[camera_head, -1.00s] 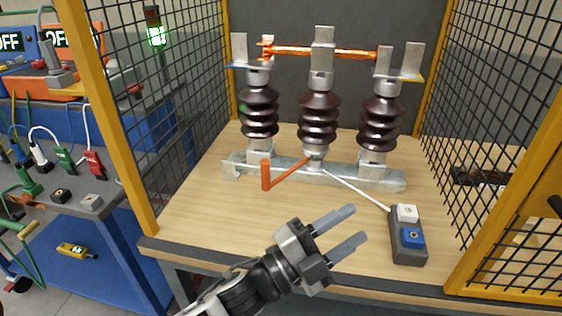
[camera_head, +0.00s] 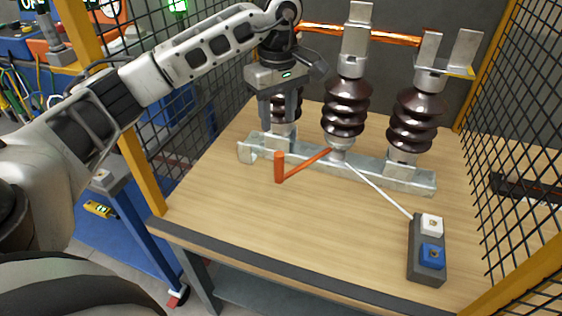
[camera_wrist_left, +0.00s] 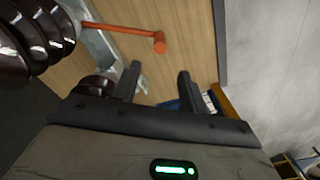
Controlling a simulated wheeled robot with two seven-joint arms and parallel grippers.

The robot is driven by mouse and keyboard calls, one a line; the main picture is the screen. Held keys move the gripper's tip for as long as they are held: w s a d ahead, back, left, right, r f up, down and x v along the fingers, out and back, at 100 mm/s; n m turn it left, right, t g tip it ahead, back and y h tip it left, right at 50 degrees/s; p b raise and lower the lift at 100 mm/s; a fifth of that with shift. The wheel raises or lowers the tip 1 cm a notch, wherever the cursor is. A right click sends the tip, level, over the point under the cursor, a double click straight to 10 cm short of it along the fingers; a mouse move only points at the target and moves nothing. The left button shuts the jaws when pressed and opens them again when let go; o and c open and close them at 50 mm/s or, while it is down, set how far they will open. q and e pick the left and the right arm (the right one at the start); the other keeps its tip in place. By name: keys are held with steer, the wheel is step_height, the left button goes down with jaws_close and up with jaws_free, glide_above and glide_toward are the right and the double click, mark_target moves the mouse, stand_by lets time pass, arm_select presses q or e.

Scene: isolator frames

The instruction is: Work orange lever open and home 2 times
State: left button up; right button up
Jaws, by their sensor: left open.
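The orange lever (camera_head: 305,166) juts out to the front left from the foot of the middle insulator (camera_head: 345,108). Its upright grip (camera_head: 279,168) stands at the outer end. My left gripper (camera_head: 280,122) points down, open and empty, behind and above the grip, in front of the left insulator (camera_head: 288,106). The lever (camera_wrist_left: 118,27) also shows in the left wrist view, beyond the open fingers (camera_wrist_left: 158,70) and apart from them. The copper bar (camera_head: 365,35) runs across the insulator tops; my arm hides its left end. My right gripper is out of view.
A grey box with a white button (camera_head: 431,224) and a blue button (camera_head: 432,256) sits at the bench's front right. A metal rail (camera_head: 385,172) carries the insulators. Yellow-framed mesh walls (camera_head: 515,130) flank the bench. The wooden top (camera_head: 300,225) in front is clear.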

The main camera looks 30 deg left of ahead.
mark_target(279, 166)
arm_select(q)
step_height(279, 166, down, 14)
steer(key=shift+d+f+p, duration=0.1)
steer(key=shift+p, duration=0.5)
jaws_close()
